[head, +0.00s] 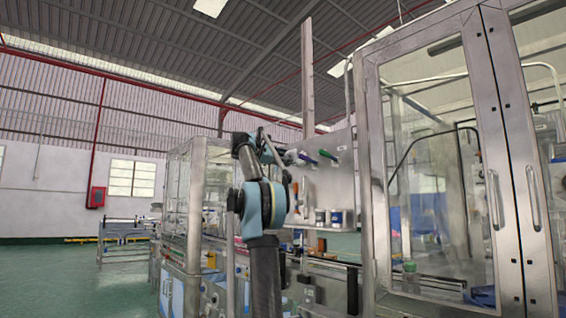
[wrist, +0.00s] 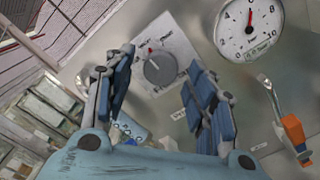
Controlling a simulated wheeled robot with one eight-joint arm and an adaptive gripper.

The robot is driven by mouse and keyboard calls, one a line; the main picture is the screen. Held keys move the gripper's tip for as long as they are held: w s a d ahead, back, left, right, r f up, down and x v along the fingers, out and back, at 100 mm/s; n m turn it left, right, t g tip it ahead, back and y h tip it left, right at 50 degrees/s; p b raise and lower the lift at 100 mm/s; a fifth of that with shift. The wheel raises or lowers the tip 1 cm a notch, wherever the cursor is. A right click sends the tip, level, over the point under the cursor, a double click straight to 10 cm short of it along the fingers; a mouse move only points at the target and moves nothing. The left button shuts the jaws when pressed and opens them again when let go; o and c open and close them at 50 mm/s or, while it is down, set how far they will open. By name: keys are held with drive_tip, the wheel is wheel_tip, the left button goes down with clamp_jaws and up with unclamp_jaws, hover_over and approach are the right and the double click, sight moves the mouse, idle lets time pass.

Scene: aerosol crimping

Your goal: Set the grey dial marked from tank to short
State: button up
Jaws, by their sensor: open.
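The grey dial (wrist: 158,69) is a round knob on a pale square plate (wrist: 181,42) fixed to a grey panel. In the wrist view it lies between and beyond my fingertips. A small red mark shows at its upper-left rim, and lettering around it is too small to read surely. My gripper (wrist: 159,78) is open, one blue-padded finger on each side of the dial in the picture. The fingers look apart from the knob; the exact gap cannot be told. In the head view my arm stands before the panel, and I cannot make out the dial there.
A round pressure gauge (wrist: 248,30) is at the upper right of the wrist view.

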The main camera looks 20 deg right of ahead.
drive_tip(key=shift+w+d, duration=0.1)
drive_tip(key=shift+d, duration=0.15)
drive_tip(key=c, duration=1.1)
drive_tip(key=shift+o, duration=0.2)
drive_tip(key=shift+m, duration=4.5)
